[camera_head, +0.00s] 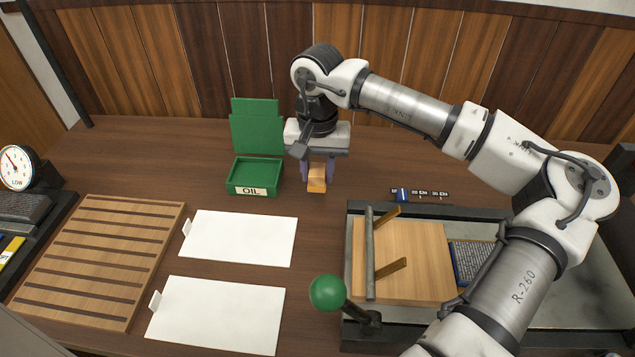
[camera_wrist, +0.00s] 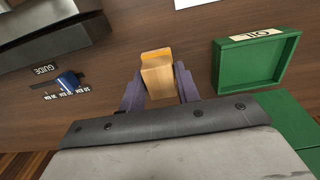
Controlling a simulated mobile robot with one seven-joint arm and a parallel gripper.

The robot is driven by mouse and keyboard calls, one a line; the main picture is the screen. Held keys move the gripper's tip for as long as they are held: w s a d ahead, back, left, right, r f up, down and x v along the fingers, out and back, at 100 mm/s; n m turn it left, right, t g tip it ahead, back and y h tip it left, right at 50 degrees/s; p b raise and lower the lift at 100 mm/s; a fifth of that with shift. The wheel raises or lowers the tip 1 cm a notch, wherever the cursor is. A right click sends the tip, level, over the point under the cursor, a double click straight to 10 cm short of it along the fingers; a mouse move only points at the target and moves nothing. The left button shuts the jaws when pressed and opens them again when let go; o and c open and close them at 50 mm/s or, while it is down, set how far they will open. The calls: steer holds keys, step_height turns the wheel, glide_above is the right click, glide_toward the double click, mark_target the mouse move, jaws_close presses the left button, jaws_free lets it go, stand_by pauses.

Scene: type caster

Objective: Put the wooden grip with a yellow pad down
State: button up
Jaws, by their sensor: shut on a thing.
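The wooden grip with a yellow pad (camera_head: 317,178) is a small light-wood block between the fingers of my gripper (camera_head: 318,172), just right of the green box labelled OIL. In the wrist view the wooden grip (camera_wrist: 158,78) shows its yellow pad (camera_wrist: 156,54) at the end away from the palm. My gripper (camera_wrist: 160,88) is shut on it, one purple finger on each side. In the head view the block is at or just above the brown table; I cannot tell whether it touches.
The green OIL box (camera_head: 253,175) stands close left of the grip. A small marked guide (camera_head: 420,196) lies to the right. The press bed with a wooden board (camera_head: 420,255) fills the right front. White sheets (camera_head: 240,237) and a slatted wooden rack (camera_head: 100,255) lie left.

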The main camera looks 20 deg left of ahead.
mark_target(318, 187)
steer(key=shift+f+p, duration=0.3)
steer(key=shift+f, duration=1.95)
steer(key=shift+f, duration=0.25)
steer(key=o, duration=1.1)
steer(key=shift+r, duration=0.1)
steer(key=shift+c, duration=0.2)
steer(key=shift+r, duration=0.25)
step_height(318, 187, up, 12)
steer(key=shift+f+b, duration=0.1)
steer(key=shift+b, duration=0.65)
steer(key=shift+s+f, duration=0.1)
